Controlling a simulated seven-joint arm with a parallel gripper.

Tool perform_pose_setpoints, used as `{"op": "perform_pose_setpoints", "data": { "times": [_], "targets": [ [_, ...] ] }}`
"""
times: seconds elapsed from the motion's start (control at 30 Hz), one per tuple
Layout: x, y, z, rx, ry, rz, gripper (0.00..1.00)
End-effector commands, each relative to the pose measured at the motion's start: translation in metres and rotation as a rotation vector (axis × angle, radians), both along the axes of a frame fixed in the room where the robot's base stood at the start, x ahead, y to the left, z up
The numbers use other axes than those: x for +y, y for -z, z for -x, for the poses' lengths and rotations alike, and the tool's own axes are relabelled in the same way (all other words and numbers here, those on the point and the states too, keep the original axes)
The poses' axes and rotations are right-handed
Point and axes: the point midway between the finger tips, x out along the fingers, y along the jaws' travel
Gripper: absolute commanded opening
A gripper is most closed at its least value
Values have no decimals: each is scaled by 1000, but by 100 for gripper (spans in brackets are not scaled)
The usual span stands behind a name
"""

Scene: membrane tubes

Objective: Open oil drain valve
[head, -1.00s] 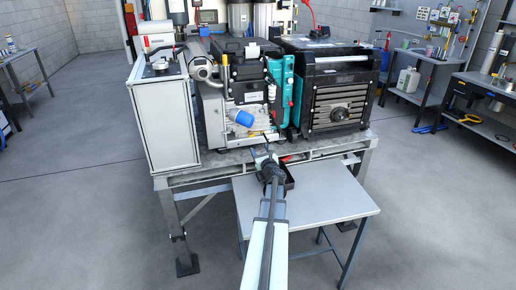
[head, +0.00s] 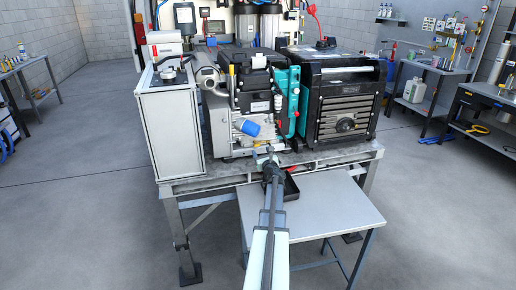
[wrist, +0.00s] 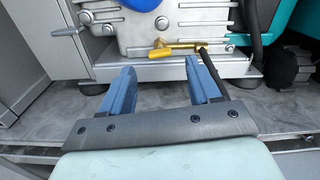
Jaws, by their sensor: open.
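A brass drain valve (wrist: 175,49) with a yellow lever sits low on the engine's metal block (wrist: 170,20) in the wrist view. A black rod or hose (wrist: 210,68) runs from near the valve's right end down behind my right finger. My gripper (wrist: 160,78) is open and empty, its two blue fingers spread below and in front of the valve, apart from the lever. In the head view my gripper (head: 267,154) is at the front edge of the bench, below the blue filter (head: 250,128). The valve is too small to make out there.
A black tray (head: 291,188) stands on the low grey table (head: 335,212) beneath my gripper. A black-cased machine (head: 340,95) stands right of the engine and a white cabinet (head: 171,130) left. The bench's front rail (head: 325,158) lies close to my gripper.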

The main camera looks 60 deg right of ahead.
Motion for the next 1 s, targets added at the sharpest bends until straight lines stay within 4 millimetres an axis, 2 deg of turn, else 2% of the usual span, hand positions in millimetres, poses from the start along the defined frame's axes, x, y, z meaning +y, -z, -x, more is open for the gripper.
{"op": "perform_pose_setpoints", "data": {
  "times": [0.1, 0.3, 0.7, 1.0],
  "targets": [
    [-19, 1, -18, 0, -2, 0, 62],
    [-38, 1, -37, 1, -1, -1, 62],
    [-42, 0, -43, 1, 0, -1, 62],
    [-42, 0, -43, 1, -1, -1, 34]
  ]
}}
